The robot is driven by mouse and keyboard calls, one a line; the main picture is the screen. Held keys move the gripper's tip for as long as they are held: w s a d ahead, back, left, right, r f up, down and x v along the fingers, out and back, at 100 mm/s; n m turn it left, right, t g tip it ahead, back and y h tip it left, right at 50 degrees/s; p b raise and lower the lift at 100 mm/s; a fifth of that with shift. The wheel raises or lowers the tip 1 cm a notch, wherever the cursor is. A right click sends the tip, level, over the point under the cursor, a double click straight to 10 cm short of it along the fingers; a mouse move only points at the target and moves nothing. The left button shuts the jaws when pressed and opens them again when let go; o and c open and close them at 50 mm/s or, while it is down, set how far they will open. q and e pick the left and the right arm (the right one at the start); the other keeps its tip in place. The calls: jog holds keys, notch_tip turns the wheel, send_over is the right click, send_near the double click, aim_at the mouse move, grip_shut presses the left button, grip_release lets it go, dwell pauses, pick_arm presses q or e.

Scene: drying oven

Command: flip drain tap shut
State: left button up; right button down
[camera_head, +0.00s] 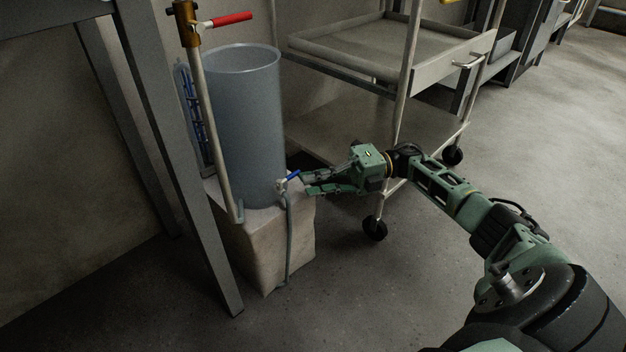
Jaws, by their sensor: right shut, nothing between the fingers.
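The drain tap (283,186) is a small pale fitting at the lower front right of a tall translucent grey container (243,125). Its blue lever (293,176) sticks out to the right and slightly up. A grey hose (288,240) hangs from the tap down the front of the block. My right gripper (304,183) reaches in from the right, with its fingertips just right of the tap, close to the blue lever. It is shut and holds nothing. Whether the fingertips touch the lever I cannot tell. My left gripper is not in view.
The container stands on a pale stone block (262,250). A pipe with a red-handled valve (228,20) runs down its left side. A grey table leg (175,150) stands at the left. A wheeled cart (350,45) stands behind my right arm. The floor at lower centre is clear.

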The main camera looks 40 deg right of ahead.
notch_tip(320, 180, up, 10)
dwell(0.7)
dwell(0.4)
